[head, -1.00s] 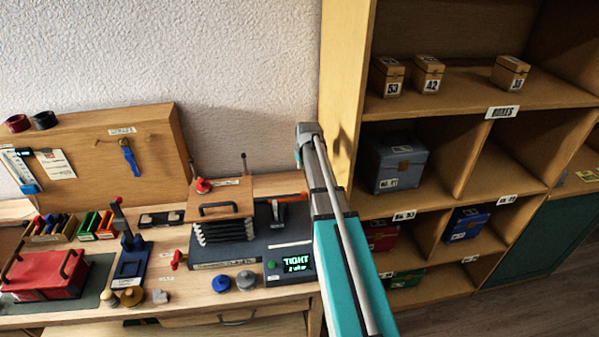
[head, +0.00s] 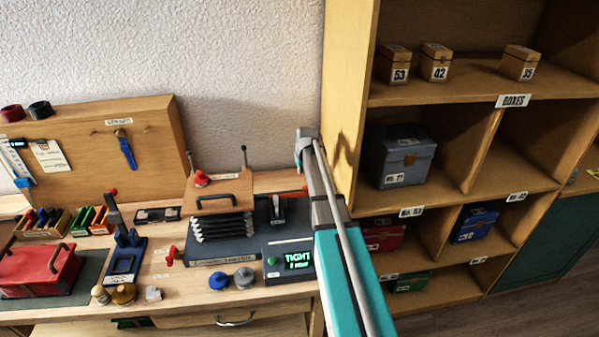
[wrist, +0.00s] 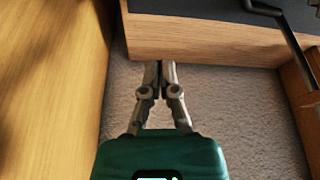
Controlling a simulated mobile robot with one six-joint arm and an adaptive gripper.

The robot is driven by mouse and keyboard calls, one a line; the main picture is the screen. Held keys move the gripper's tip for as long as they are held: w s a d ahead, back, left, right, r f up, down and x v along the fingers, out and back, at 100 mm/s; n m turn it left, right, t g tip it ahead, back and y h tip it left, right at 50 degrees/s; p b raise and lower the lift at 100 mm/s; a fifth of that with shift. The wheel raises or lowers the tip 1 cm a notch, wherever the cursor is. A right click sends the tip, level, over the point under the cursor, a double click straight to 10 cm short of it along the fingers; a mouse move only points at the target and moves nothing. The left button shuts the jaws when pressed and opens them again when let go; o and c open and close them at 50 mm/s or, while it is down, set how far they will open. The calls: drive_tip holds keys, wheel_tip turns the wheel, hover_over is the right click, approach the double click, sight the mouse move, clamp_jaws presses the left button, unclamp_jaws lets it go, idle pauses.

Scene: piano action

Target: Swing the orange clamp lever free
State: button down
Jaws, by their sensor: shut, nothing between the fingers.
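An orange bar (head: 293,193), probably the clamp lever, shows beside the black clamp (head: 277,210) at the right end of the dark-topped bench device (head: 225,247). My arm partly covers this area in the head view, so I cannot tell the lever's full shape. My gripper (wrist: 160,66) is shut and empty in the wrist view, its fingertips near the front edge of a wood block with a dark top (wrist: 205,38). No orange lever shows in the wrist view. In the head view the fingers cannot be made out.
A stack with a wooden lid and black handle (head: 222,203) stands on the device. A display (head: 298,258) reads "TIGHT". The wooden shelf (head: 347,80) rises close to the right of my arm. A blue stand (head: 128,250) and red case (head: 40,268) are left. Pale wall lies behind.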

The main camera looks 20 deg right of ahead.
drive_tip(key=shift+s+a+f+b, duration=0.1)
drive_tip(key=shift+s+f+b, duration=0.45)
drive_tip(key=shift+s+f, duration=0.25)
drive_tip(key=shift+s+a+f+b, duration=0.1)
drive_tip(key=shift+s+f+b, duration=0.45)
drive_tip(key=shift+s, duration=0.3)
